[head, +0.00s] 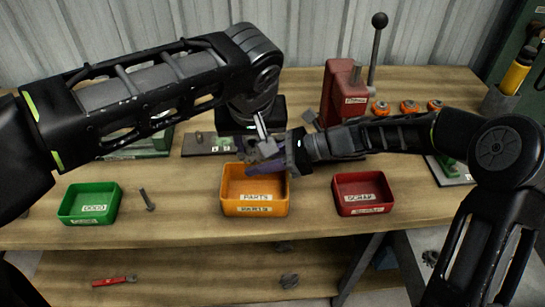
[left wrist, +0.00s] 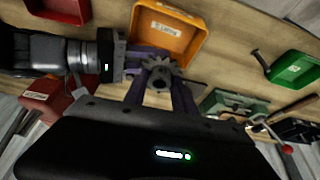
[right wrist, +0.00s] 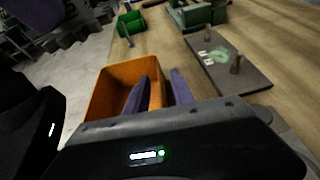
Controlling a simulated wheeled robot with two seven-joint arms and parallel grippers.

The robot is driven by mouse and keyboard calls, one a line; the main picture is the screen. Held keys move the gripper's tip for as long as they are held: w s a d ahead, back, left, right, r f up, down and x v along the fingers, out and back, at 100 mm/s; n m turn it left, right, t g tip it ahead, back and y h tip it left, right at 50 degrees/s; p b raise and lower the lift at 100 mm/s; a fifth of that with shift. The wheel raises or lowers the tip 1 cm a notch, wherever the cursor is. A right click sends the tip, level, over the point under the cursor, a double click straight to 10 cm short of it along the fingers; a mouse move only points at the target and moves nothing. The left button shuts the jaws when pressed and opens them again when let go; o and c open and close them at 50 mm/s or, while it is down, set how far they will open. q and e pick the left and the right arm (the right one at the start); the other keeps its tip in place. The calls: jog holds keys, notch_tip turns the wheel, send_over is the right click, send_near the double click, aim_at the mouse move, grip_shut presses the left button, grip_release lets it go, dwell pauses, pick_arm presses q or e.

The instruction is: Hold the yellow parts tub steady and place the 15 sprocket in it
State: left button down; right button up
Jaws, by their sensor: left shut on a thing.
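The yellow-orange parts tub (head: 255,210) stands at the front middle of the bench and shows at the top of the left wrist view (left wrist: 187,43). My left gripper (left wrist: 160,82) is shut on a dark grey toothed sprocket (left wrist: 159,72), held near the tub's back edge. My right gripper (right wrist: 160,92) is at the tub's edge, with one purple finger on each side of the tub wall (right wrist: 155,88). A gap shows between the wall and the outer finger.
A green tub (head: 72,208) stands at left and a red tub (head: 362,208) at right. A bolt-like part (head: 147,200) lies between the green and yellow tubs. A red lever press (head: 342,92) and several orange-topped pieces (head: 407,107) stand behind.

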jog(key=shift+a, duration=0.2)
grip_shut()
dwell(1.4)
